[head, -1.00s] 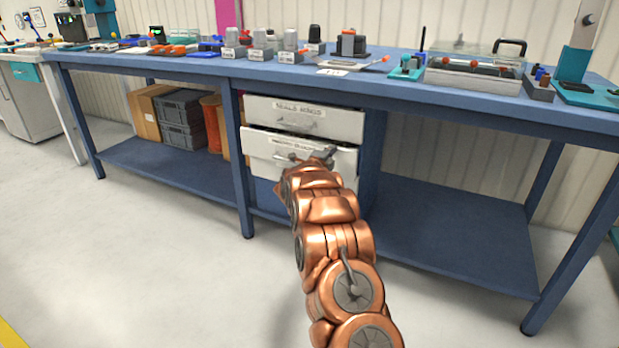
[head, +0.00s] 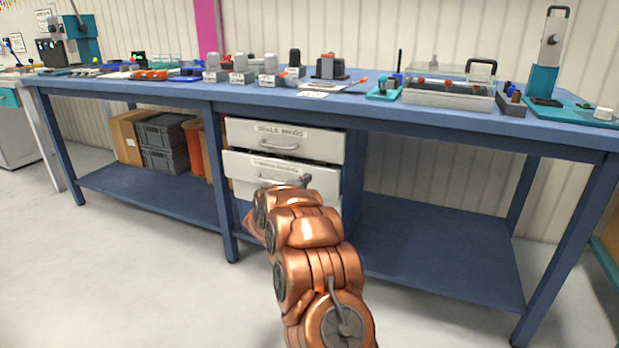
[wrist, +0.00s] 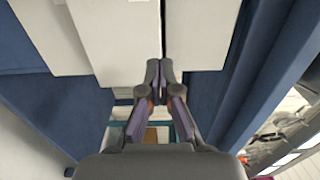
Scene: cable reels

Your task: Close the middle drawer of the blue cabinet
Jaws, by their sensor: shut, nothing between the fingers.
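The blue workbench cabinet has a stack of white drawers under its top. The top drawer (head: 284,141) looks flush or nearly so. The middle drawer (head: 240,165) below it seems to stand out a little, with a grey bar handle and a label. My copper arm hides its lower right part and most of what lies below. My gripper (head: 306,181) is in front of the middle drawer's right part. In the wrist view my gripper (wrist: 164,66) is shut and empty, its tips at the seam between two white fronts. I cannot tell whether they touch.
The bench top (head: 400,113) carries several tools and devices. Grey crates (head: 165,140) and a cardboard box (head: 127,138) stand on the left lower shelf. The right lower shelf (head: 430,240) is bare. Blue legs (head: 228,190) flank the drawers. The floor in front is clear.

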